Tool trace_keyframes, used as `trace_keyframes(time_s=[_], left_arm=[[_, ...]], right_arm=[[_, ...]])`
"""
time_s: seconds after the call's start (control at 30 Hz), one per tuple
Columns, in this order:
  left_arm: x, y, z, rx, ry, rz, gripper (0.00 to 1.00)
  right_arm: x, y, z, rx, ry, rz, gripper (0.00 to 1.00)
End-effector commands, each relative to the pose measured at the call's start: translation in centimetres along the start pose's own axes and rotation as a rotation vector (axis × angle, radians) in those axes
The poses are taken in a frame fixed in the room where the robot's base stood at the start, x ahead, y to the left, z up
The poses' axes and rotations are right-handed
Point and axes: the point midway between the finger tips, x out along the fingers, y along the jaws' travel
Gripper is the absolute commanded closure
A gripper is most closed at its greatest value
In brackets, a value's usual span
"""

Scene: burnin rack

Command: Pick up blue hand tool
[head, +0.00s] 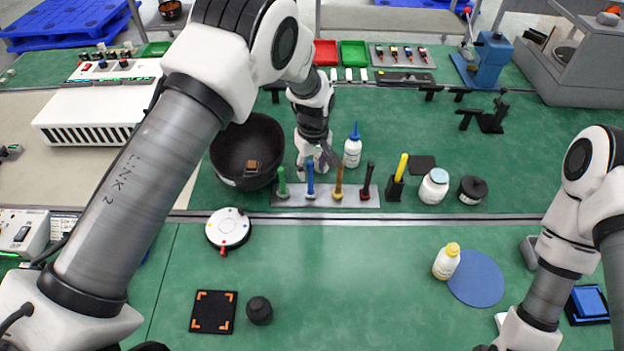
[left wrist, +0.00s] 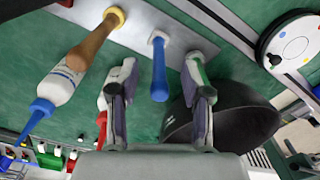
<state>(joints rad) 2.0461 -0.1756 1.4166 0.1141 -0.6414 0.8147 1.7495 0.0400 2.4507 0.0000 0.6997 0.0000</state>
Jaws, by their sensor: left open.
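The blue hand tool (head: 310,181) stands upright in a grey holder plate (head: 291,201) in the middle of the table, between a green tool (head: 282,184) and a brown one (head: 338,183). My left gripper (head: 318,158) is just behind and above this row. In the left wrist view the blue tool (left wrist: 159,72) lies between the two spread fingers of my left gripper (left wrist: 161,66), with a gap on each side. The gripper is open and empty. The green tool (left wrist: 196,66) is partly hidden by the right finger. My right gripper is out of the frames.
A large black bowl (head: 232,150) stands left of the row. A dark red tool (head: 367,184) is at its right end. A white bottle with a blue tip (head: 352,150) stands close behind. A yellow-handled tool (head: 401,167) is further right.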

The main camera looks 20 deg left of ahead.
Motion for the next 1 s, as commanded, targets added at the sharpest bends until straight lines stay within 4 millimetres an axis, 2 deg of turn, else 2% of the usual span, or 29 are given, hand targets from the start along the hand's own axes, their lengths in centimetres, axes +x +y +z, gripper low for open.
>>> trace_keyframes(time_s=[0.13,0.2,0.3,0.5,0.63,1.0], left_arm=[[2.0,-0.3,-0.6,-0.002,-0.004,-0.003,0.52],[3.4,-0.2,-0.7,0.0,-0.003,-0.002,0.52],[4.5,-0.2,-0.7,0.0,-0.001,-0.001,0.52],[4.8,-0.2,-0.7,0.0,0.0,0.0,0.52],[4.8,-0.2,-0.7,0.0,0.0,0.0,0.98],[4.8,-0.2,-0.7,0.0,0.0,-0.001,1.0]], right_arm=[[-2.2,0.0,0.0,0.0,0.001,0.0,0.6],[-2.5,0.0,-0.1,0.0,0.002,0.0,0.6],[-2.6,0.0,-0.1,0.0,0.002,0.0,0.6],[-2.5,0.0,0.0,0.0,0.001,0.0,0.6],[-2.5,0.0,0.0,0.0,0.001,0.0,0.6],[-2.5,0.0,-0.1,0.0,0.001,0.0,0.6]])
